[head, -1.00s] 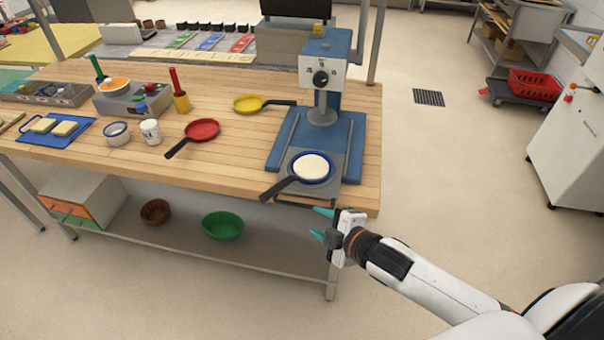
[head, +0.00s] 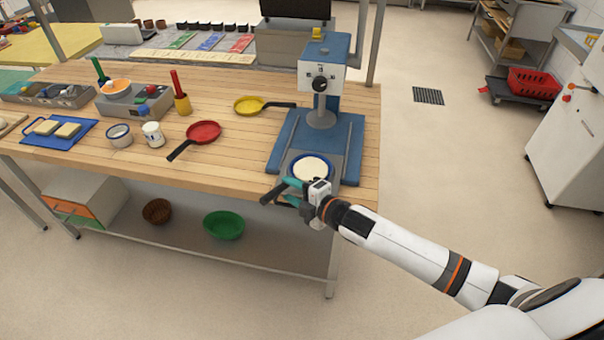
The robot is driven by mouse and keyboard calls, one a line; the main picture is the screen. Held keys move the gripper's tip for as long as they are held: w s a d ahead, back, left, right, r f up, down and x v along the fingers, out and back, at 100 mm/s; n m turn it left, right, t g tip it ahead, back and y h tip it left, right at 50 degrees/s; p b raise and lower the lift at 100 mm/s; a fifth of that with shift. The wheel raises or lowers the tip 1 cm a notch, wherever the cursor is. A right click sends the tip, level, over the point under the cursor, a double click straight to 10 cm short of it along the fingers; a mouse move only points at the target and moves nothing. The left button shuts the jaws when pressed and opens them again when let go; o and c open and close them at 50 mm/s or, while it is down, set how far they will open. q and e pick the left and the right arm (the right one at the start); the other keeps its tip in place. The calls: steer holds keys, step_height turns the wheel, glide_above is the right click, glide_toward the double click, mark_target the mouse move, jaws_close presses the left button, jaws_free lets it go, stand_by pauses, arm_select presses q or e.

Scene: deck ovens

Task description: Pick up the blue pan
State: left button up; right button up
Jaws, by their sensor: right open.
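The blue pan (head: 330,175) holds a round white disc (head: 310,168) and sits on the front plate of the blue press (head: 322,75), at the table's front edge. Its dark handle (head: 268,198) points to the lower left. My right gripper (head: 287,191) is open at the handle, with its teal fingers pointing left. The fingers overlap the handle in the picture; I cannot tell if they touch it. The gripper hides part of the handle and the pan's lower edge. My left gripper is not in view.
A red pan (head: 203,132) and a yellow pan (head: 250,105) lie on the wooden table (head: 225,165) left of the press. A green bowl (head: 224,225) and a brown basket (head: 157,211) are on the shelf below.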

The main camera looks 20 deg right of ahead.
mark_target(285, 188)
steer(key=x, duration=0.3)
steer(key=shift+w+a+f+p, duration=0.2)
steer(key=shift+w+p, duration=0.05)
steer(key=shift+p, duration=0.1)
jaws_close()
